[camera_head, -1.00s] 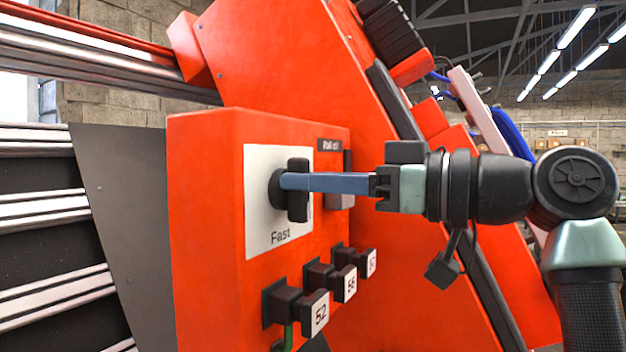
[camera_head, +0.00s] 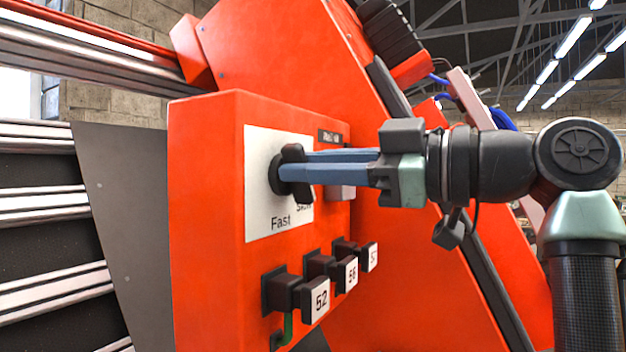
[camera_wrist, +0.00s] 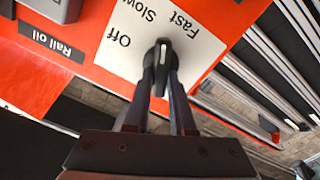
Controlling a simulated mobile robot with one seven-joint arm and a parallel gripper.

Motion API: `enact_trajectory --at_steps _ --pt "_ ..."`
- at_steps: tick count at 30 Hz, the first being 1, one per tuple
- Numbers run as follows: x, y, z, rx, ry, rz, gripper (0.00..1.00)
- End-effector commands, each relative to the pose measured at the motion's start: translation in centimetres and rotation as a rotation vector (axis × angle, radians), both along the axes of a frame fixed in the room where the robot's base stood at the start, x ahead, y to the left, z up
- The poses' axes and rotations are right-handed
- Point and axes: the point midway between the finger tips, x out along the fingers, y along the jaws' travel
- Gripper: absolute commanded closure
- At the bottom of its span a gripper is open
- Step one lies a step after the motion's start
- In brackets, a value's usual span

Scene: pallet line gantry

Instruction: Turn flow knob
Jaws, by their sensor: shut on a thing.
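The flow knob (camera_head: 292,172) is a black bar-shaped knob on a white label plate (camera_head: 262,222) on the front of the orange box. "Fast" shows on the plate in the head view; "Off", "Slow" and "Fast" show in the wrist view. My gripper (camera_head: 308,163) reaches in from the right, its two blue fingers on either side of the knob's bar and shut on it. In the wrist view, my gripper (camera_wrist: 165,82) has the knob (camera_wrist: 161,56) between its fingertips, the knob's white line showing. The fingers hide part of the plate.
Below the plate, several black plugs with white number tags stick out, such as one marked 52 (camera_head: 319,301). A grey box under the "Rail oil" label (camera_wrist: 52,46) sits beside the plate. Metal rails (camera_head: 45,205) lie at the left.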

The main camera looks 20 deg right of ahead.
Motion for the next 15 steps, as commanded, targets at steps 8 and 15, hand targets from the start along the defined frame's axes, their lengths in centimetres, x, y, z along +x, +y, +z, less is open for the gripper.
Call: enact_trajectory --at_steps 8,15 --pt "-0.13 0.28 -0.29 -0.205 -0.163 0.001 1.00" --pt "-0.25 0.39 -0.42 -0.385 -0.304 0.001 1.00"
